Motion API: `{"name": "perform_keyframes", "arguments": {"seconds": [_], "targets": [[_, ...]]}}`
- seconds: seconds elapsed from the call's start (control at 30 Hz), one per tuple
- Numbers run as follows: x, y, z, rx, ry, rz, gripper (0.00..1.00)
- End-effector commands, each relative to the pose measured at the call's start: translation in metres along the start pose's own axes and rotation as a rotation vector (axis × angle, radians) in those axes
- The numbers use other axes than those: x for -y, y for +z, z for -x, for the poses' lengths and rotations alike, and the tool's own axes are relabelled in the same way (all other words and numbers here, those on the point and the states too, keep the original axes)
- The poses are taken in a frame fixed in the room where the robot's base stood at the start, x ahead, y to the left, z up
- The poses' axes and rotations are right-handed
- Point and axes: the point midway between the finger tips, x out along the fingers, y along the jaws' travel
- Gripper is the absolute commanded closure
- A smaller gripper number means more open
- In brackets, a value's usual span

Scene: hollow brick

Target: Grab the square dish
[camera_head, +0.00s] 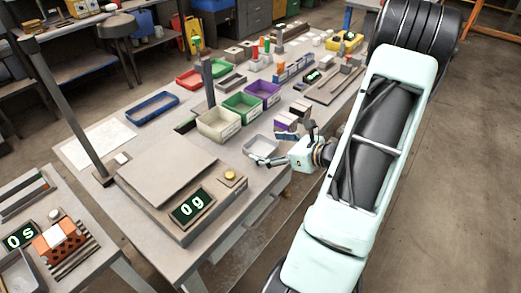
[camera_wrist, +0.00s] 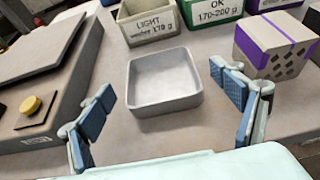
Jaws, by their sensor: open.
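The square dish (camera_wrist: 164,84) is a shallow grey tray with low walls and rounded corners. It sits on the table in the middle of the wrist view, beyond and between my fingertips. It also shows in the head view (camera_head: 261,146), close to my gripper (camera_head: 285,148). In the wrist view my gripper (camera_wrist: 165,120) is open and empty, with one blue-padded finger on each side. The dish lies apart from both pads. Nothing hides the dish in the wrist view.
A scale (camera_head: 180,190) reading 0 g stands left of the dish. Labelled bins, light (camera_wrist: 148,20) and green (camera_wrist: 212,10), stand just behind it. A hollow brick with a purple band (camera_wrist: 272,45) is close to the right finger. Bare table lies in front of the dish.

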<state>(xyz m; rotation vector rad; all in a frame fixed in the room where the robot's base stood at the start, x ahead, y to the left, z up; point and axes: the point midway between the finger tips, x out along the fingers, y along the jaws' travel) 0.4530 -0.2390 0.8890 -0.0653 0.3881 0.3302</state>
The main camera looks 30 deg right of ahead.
Motion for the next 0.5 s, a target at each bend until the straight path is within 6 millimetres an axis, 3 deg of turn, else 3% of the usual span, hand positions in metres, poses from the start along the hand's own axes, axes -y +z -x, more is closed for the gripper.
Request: {"name": "perform_keyframes", "arguments": {"seconds": [0.2,0.5], "targets": [[-0.001,0.000,-0.029,0.000,0.003,0.001,0.15],[0.000,0.000,-0.031,0.000,0.001,0.001,0.18]]}}
